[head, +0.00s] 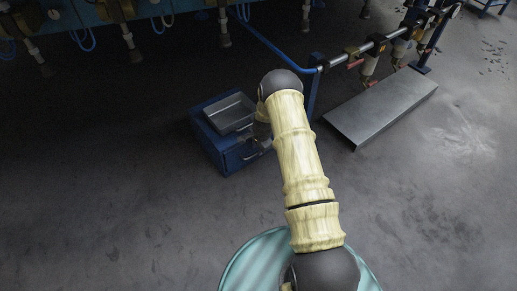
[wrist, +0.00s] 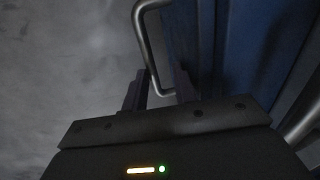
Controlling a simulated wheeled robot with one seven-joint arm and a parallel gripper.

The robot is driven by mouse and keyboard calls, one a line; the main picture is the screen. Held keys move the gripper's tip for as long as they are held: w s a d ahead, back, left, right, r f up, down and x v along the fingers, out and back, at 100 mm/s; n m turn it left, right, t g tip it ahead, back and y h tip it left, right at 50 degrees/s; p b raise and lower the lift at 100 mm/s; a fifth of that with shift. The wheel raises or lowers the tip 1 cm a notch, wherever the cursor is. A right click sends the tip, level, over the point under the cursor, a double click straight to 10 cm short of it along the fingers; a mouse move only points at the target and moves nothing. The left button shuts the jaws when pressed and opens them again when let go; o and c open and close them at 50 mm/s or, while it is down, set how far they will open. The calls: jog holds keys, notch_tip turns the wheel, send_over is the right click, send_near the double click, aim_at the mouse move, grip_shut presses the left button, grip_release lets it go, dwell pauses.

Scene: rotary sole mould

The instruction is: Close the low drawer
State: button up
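A low blue drawer unit (head: 216,146) stands on the floor, with a shallow grey metal tray (head: 232,113) in its top. My gripper (head: 258,143) is at the unit's front right side, partly hidden by my arm in the head view. In the wrist view, a bent metal handle (wrist: 148,45) stands out from a blue face (wrist: 238,50). My two dark gripper fingers (wrist: 160,92) are apart, with the lower end of the handle showing between them. Contact with the handle cannot be told. How far the drawer stands out is unclear.
A grey metal plate (head: 382,106) lies to the right below a rail with nozzles (head: 370,55). A blue machine (head: 110,15) with hanging hoses fills the back. A second metal bar (wrist: 302,115) shows at the wrist view's right edge. The floor at left is clear.

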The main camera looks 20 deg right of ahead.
jog(key=shift+s+d, duration=0.15)
jog(key=shift+s, duration=0.05)
dwell(0.3)
jog(key=s+d+r+p, duration=0.1)
jog(key=s+r+p, duration=0.2)
jog(key=r+p, duration=0.6)
notch_tip(320, 180, up, 8)
jog(key=shift+r, duration=0.1)
jog(key=s+a+r+n+p, duration=0.25)
jog(key=s+r+n, duration=0.2)
jog(key=r, duration=0.65)
jog(key=s+a+r+n+p, duration=0.25)
jog(key=s+r, duration=0.25)
jog(key=r, duration=0.6)
jog(key=s+a+r+n+p, duration=0.2)
jog(key=s+r+n+p, duration=0.4)
jog(key=s+r, duration=0.95)
notch_tip(320, 180, up, 36)
jog(key=n+p, duration=0.1)
jog(key=p, duration=3.5)
jog(key=shift+s+f+t+h, duration=0.2)
jog(key=shift+s+t+h, duration=0.1)
jog(key=shift+s+h, duration=0.15)
